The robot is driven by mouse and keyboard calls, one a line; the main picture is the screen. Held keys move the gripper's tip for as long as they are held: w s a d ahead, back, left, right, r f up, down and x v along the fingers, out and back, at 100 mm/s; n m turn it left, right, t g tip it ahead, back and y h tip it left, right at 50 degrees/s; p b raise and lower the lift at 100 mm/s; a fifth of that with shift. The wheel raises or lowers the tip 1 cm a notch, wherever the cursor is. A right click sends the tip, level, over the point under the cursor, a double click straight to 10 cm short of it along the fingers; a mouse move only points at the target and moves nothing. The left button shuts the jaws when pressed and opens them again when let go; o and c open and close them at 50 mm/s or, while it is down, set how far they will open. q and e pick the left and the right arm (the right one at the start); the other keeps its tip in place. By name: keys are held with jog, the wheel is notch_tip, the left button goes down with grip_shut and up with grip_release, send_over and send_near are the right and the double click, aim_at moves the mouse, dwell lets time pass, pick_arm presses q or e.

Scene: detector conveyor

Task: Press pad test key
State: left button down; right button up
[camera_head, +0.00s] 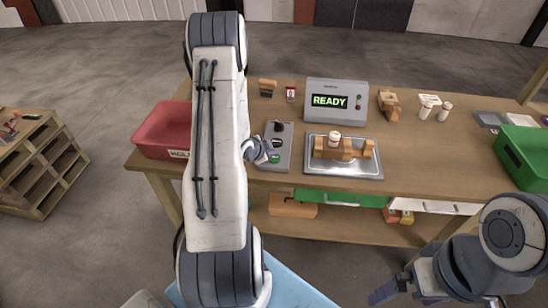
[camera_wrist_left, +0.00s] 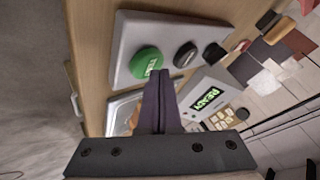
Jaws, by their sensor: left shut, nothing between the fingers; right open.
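The grey key pad (camera_head: 284,160) lies on the bench right of my left arm, with a green key (camera_head: 275,159) at its near end. In the left wrist view the pad (camera_wrist_left: 125,40) shows large, and the green key (camera_wrist_left: 146,60) carries white lettering. My left gripper (camera_wrist_left: 158,76) is shut and empty, its fingertips close beside the green key in the picture; I cannot tell whether they touch it. In the head view its fingers are mostly hidden by my wrist. My right gripper (camera_head: 402,291) is open and empty in front of the bench at the lower right.
A grey detector unit (camera_head: 337,90) shows READY on its display. A metal tray (camera_head: 343,169) with wooden blocks and a white bottle (camera_head: 334,138) stands right of the pad. A red bin (camera_head: 165,131) is at the left, a green bin (camera_head: 524,157) at the right.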

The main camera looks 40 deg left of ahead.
pick_arm(q)
jog(key=shift+f+b, duration=0.3)
jog(key=shift+f, duration=0.05)
jog(key=shift+r, duration=0.15)
dwell(0.4)
jog(key=shift+r+p, duration=0.6)
jog(key=shift+r, duration=0.15)
notch_tip(320, 180, up, 5)
jog(key=p, duration=0.4)
dwell(0.7)
